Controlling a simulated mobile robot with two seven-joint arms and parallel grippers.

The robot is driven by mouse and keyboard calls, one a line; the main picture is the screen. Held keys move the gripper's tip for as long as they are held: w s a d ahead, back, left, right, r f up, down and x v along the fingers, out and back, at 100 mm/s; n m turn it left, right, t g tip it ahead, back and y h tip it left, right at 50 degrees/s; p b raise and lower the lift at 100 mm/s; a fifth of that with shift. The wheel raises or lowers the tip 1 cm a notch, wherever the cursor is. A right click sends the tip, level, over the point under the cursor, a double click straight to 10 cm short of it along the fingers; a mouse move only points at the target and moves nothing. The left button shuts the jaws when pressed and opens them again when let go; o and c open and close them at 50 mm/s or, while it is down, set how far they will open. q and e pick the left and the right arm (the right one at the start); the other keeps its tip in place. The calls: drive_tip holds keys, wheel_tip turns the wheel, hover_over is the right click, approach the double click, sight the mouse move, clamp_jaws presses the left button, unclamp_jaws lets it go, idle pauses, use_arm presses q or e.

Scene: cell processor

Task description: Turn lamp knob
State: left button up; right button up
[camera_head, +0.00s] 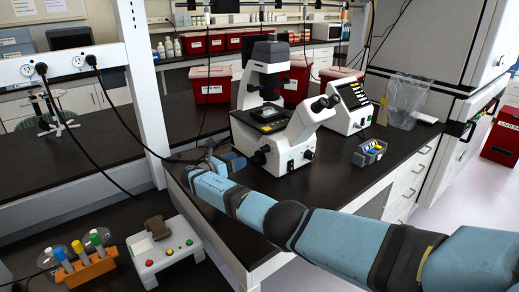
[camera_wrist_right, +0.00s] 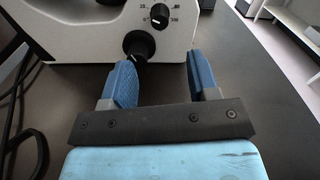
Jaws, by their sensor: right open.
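The white and black microscope (camera_head: 296,143) stands on the dark bench. In the right wrist view its white base (camera_wrist_right: 85,35) carries a small black dial (camera_wrist_right: 160,14) with a printed scale reading up to 100. A larger black knob (camera_wrist_right: 139,44) sticks out just below it. I cannot tell for certain which is the lamp knob. My right gripper (camera_head: 222,158) is at the left side of the microscope base. In the wrist view its blue fingers (camera_wrist_right: 163,68) are apart with nothing between them. The larger knob is close to the left fingertip; contact cannot be told. My left gripper is out of view.
A black cable runs across the bench near my right gripper. A control box (camera_head: 350,107) and a small grey tray (camera_head: 369,152) stand right of the microscope. A white device (camera_head: 165,248) and an orange tube rack (camera_head: 85,268) are at the front left. Red bins (camera_head: 213,84) stand behind.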

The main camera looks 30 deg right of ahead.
sight(261, 151)
drive_tip(key=d, duration=1)
drive_tip(key=shift+w+f, duration=0.1)
drive_tip(key=shift+w, duration=0.3)
drive_tip(key=shift+w+d, duration=0.1)
drive_tip(key=shift+d, duration=0.65)
drive_tip(key=shift+c, duration=0.5)
drive_tip(key=c, duration=0.8)
drive_tip(key=shift+c, duration=0.2)
